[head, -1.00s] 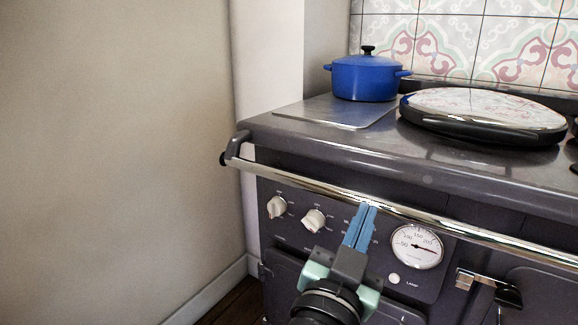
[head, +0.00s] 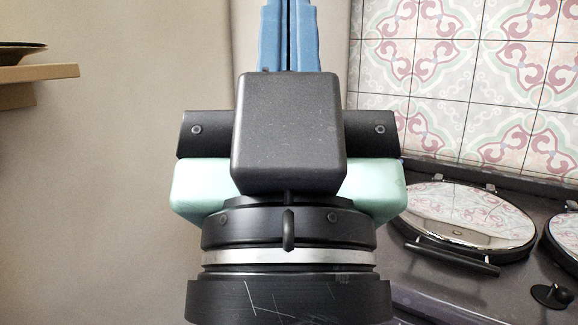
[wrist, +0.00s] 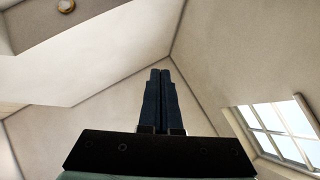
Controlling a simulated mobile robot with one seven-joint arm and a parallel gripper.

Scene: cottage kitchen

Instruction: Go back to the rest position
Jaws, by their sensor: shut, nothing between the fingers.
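My gripper (head: 288,30) stands upright and large in the middle of the head view, its blue fingers pressed together and pointing up past the top edge. Nothing is between the fingers. In the wrist view the shut fingers (wrist: 160,85) point up toward the ceiling and wall corners. My gripper's body and wrist hide part of the wall and the left part of the stove.
The dark stove top (head: 420,280) is at the lower right, with a shiny round lid (head: 465,215) and a second lid at the right edge. A tiled wall (head: 450,80) rises behind it. A wooden shelf (head: 40,72) juts in at the left. The wrist view shows a window (wrist: 285,130).

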